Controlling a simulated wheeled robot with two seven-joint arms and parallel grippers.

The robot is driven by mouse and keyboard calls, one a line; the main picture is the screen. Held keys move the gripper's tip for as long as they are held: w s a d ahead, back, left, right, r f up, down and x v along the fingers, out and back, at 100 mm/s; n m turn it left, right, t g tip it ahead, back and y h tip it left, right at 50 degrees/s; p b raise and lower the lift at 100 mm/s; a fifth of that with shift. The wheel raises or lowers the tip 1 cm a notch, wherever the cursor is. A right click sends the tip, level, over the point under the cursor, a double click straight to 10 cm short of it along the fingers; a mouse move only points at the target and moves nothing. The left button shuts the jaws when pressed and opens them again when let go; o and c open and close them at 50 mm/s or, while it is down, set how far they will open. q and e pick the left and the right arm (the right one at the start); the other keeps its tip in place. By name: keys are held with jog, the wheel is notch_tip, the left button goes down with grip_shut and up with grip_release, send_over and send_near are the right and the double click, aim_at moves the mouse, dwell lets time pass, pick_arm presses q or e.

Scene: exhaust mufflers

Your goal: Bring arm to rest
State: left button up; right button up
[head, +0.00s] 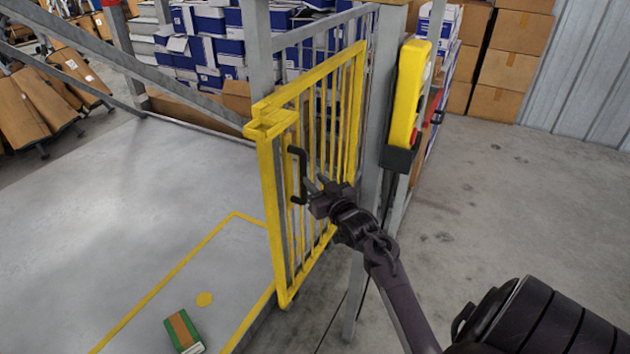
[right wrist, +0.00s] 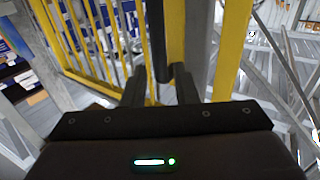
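A yellow barred gate (head: 270,190) stands swung open at the edge of the grey platform (head: 120,200). A black handle (head: 297,175) is fixed to its near side. My right gripper (head: 315,188) is just right of the handle, close to it. In the right wrist view the two dark fingers of the right gripper (right wrist: 160,88) are apart, with the yellow gate (right wrist: 176,35) beyond them. Whether a finger touches the handle I cannot tell. My left gripper is not in view.
A yellow control box (head: 409,92) hangs on a grey post just right of the gate. A green and brown box (head: 184,332) lies on the platform floor. Cardboard boxes (head: 510,60) stack at the back. The concrete floor (head: 520,200) at right is clear.

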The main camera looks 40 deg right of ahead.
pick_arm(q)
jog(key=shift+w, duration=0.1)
